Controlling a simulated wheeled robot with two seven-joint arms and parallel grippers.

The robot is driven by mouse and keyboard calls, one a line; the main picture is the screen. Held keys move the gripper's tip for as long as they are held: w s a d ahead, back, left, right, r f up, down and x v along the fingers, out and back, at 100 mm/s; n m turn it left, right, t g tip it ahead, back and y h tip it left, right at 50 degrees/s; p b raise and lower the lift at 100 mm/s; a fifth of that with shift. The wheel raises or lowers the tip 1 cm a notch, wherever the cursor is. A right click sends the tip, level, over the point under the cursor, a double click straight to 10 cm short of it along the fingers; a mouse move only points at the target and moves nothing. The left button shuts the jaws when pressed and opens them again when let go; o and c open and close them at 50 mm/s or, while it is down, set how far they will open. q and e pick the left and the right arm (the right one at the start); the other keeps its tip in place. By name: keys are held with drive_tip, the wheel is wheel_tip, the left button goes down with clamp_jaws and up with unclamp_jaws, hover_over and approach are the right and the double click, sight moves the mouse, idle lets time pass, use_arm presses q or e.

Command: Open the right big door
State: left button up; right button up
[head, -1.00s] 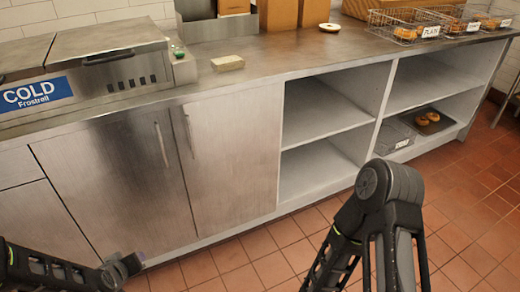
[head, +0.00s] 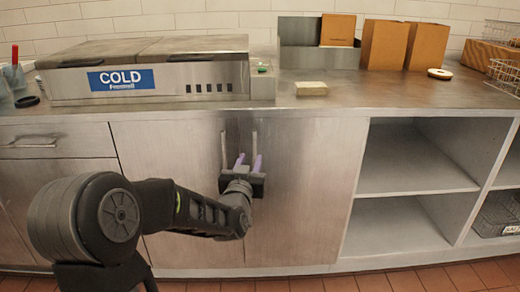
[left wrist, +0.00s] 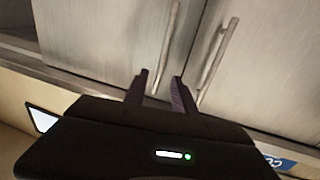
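The right big door (head: 305,200) is a shut, brushed-metal panel under the counter. Its upright bar handle (head: 254,145) is near its left edge, beside the handle of the left big door (head: 223,150). My left gripper (head: 248,163) is in front of these handles, its two fingers apart and pointing at the doors. In the left wrist view, which looks upside down, the fingers (left wrist: 158,84) are open with nothing clearly held; the right door's handle (left wrist: 171,38) is just beyond the gap between them. Contact cannot be told. My right gripper is out of view.
The left big door (head: 165,165) is also shut. Open shelves (head: 415,180) stand right of the doors. The counter (head: 390,95) above carries a cold unit (head: 150,75), a pale block (head: 311,88) and brown boxes (head: 385,45). A strip of tiled floor (head: 420,278) shows below.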

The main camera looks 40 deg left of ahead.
sight(254, 149)
use_arm(q)
drive_tip(key=shift+b+x, duration=0.5)
drive_tip(key=shift+x, duration=3.45)
clamp_jaws()
